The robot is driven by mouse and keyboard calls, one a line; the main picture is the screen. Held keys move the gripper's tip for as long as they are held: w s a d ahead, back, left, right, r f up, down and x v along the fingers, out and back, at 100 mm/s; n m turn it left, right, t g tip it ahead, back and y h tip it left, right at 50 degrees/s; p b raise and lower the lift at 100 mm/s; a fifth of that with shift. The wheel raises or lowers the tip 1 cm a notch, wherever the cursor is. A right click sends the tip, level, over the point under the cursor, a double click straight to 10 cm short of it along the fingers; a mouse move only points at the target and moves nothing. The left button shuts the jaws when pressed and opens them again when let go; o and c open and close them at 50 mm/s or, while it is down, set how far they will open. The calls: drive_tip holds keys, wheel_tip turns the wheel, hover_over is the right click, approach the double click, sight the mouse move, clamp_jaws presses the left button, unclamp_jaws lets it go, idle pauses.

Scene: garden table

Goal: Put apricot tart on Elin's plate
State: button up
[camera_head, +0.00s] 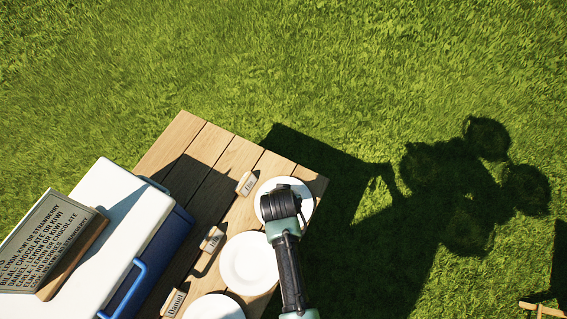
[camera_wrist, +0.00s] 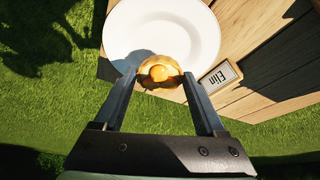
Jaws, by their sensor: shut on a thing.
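The apricot tart, a small golden pastry with an orange centre, is between my fingertips in the wrist view (camera_wrist: 160,68). My gripper (camera_wrist: 161,78) is shut on it. Elin's plate, round, white and otherwise empty, lies just beyond the tart in the wrist view (camera_wrist: 185,30). The tart overlaps the plate's near rim there; I cannot tell its height above it. The "Elin" name block (camera_wrist: 220,77) stands beside the plate. In the head view, my gripper (camera_head: 278,196) is over the farthest plate (camera_head: 303,202) and hides the tart.
Two more white plates, a middle one (camera_head: 248,263) and a near one (camera_head: 213,308), line the wooden table (camera_head: 185,135). Name blocks (camera_head: 211,239) stand beside them. A blue-and-white cooler (camera_head: 120,195) with a text sign (camera_head: 48,240) is at left. Grass surrounds the table.

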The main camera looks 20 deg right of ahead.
drive_tip(key=shift+f+b, duration=0.6)
drive_tip(key=shift+f, duration=1.25)
drive_tip(key=shift+f, duration=0.2)
drive_tip(key=o, duration=1.3)
drive_tip(key=shift+r, duration=0.1)
